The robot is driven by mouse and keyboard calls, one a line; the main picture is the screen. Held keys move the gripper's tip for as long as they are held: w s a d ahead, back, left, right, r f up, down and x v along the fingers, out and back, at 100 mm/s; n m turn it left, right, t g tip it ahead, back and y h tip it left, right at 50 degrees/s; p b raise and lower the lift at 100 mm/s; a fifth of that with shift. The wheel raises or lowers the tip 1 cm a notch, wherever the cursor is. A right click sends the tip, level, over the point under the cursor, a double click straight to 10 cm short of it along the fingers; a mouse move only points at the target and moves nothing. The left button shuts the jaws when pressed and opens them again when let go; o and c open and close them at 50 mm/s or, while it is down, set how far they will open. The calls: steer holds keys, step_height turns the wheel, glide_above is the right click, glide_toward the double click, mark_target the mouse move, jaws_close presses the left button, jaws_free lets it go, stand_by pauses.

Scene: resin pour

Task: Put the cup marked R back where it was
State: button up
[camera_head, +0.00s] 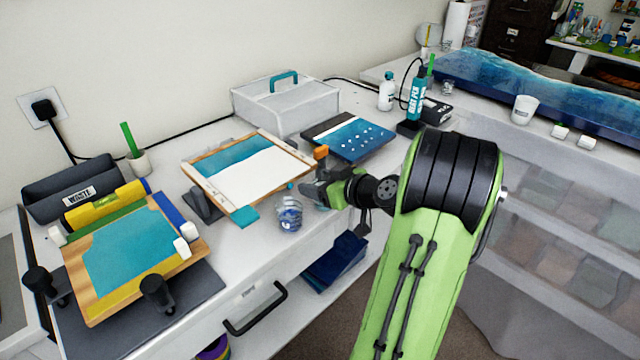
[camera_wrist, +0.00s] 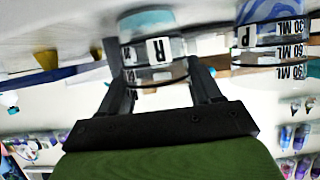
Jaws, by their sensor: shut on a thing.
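The cup marked R (camera_wrist: 157,50) is in the wrist view, between the two fingers of my gripper (camera_wrist: 160,68). It is a clear cup with pale teal contents and a white label. My gripper is shut on it. In the head view my gripper (camera_head: 309,190) is low over the front part of the white worktop, and I cannot make out the R cup there. A cup with blue and white swirls (camera_head: 290,214) stands on the worktop close beside my gripper. The wrist view shows this kind of cup marked P (camera_wrist: 268,36), apart from the R cup.
A framed white and teal panel (camera_head: 262,178) leans behind the swirled cup. A dark blue board (camera_head: 350,138) and a white caddy (camera_head: 285,103) stand behind my gripper. A clamped wooden board (camera_head: 130,250) is at left. The worktop's front edge is close.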

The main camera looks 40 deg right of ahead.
steer(key=o, duration=1.1)
steer(key=shift+c, duration=0.2)
steer(key=shift+r+p, duration=0.1)
steer(key=shift+p, duration=0.2)
steer(key=p+v, duration=0.1)
steer(key=v, duration=1.1)
